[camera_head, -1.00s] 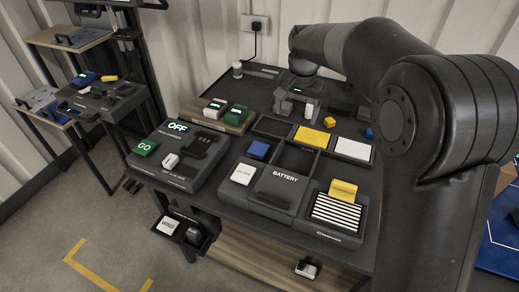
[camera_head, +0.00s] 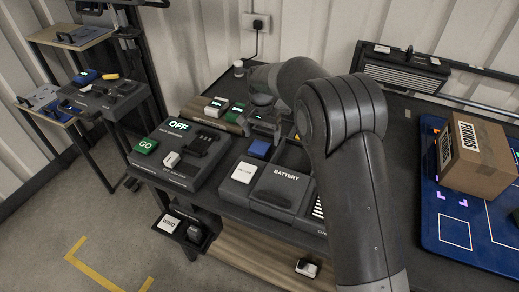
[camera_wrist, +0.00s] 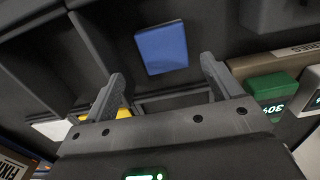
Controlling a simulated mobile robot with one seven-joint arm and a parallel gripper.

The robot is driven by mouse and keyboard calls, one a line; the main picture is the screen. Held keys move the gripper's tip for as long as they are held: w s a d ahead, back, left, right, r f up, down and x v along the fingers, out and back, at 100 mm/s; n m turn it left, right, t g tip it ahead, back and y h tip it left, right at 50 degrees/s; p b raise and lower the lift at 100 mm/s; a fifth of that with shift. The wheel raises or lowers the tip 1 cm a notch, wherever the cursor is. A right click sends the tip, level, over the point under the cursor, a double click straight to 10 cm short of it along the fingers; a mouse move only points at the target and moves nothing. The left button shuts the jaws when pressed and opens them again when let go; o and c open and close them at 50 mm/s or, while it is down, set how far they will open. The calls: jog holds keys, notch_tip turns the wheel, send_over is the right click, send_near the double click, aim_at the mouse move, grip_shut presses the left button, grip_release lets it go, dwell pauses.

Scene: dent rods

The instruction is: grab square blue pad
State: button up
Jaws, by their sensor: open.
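The square blue pad (camera_head: 260,149) lies in a compartment of the dark tray on the table, behind the BATTERY lid. In the wrist view the blue pad (camera_wrist: 162,47) shows whole, ahead of my fingers and between their lines. My gripper (camera_head: 267,126) is just behind the pad in the head view, partly hidden by my arm. In the wrist view my gripper (camera_wrist: 163,68) is open, with its two fingers wide apart and nothing between them. The fingers appear clear of the pad; the exact height gap cannot be told.
A white pad (camera_head: 243,172) and the BATTERY lid (camera_head: 279,189) are in front of the blue pad. A cardboard box (camera_head: 475,158) stands on a blue mat at right.

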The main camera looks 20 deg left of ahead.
aim_at(260, 147)
jog(key=f, duration=0.5)
jog(key=shift+s+a, duration=0.15)
jog(key=shift+a, duration=0.15)
jog(key=c, duration=1.1)
